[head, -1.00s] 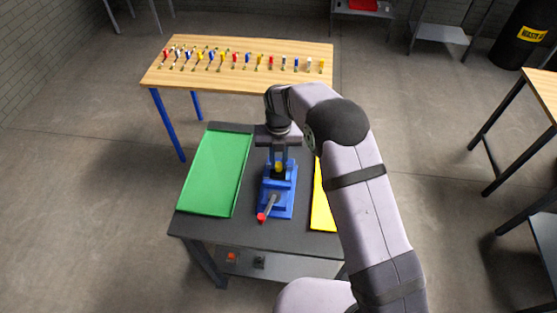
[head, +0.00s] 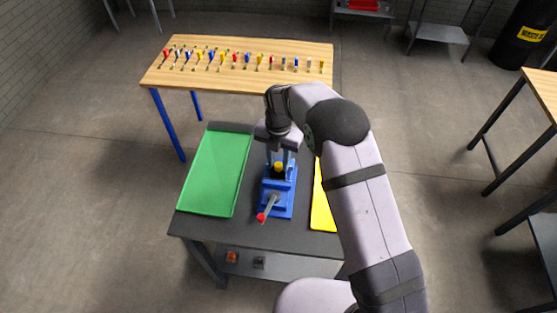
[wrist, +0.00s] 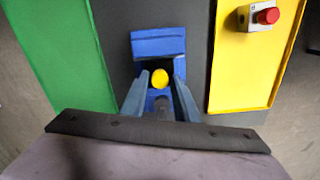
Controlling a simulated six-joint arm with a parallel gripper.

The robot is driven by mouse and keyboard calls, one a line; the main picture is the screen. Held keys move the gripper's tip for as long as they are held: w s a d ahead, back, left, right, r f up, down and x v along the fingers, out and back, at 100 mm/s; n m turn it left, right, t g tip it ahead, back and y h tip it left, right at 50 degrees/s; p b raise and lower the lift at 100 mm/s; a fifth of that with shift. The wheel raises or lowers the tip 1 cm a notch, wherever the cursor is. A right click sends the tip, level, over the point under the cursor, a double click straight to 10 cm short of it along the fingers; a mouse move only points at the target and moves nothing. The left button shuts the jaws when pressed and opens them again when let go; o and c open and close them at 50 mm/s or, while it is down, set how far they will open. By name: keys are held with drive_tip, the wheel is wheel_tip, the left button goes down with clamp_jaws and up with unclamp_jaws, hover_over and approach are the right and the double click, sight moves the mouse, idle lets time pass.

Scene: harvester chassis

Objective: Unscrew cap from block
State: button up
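A round yellow cap (head: 278,166) sits on top of a dark block (head: 278,174) held in the blue vise (head: 280,208) on the dark table. In the wrist view the yellow cap (wrist: 160,78) lies in front of the vise's far blue jaw (wrist: 158,43). My gripper (head: 279,160) points down over the vise. In the wrist view its two fingers (wrist: 161,77) stand on either side of the cap with a visible gap on each side. It is open and holds nothing. The block is mostly hidden in the wrist view.
A green tray (head: 215,172) lies left of the vise and a yellow one (head: 321,205) lies right. The vise handle (head: 267,208) points forward. A wooden table (head: 240,78) with several coloured pieces stands behind.

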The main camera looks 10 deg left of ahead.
drive_tip(key=shift+m, duration=0.4)
drive_tip(key=m, duration=0.5)
drive_tip(key=shift+m, duration=0.3)
drive_tip(key=shift+m, duration=0.5)
drive_tip(key=m, duration=0.3)
drive_tip(key=shift+m, duration=0.4)
drive_tip(key=m, duration=0.2)
drive_tip(key=shift+m, duration=1.5)
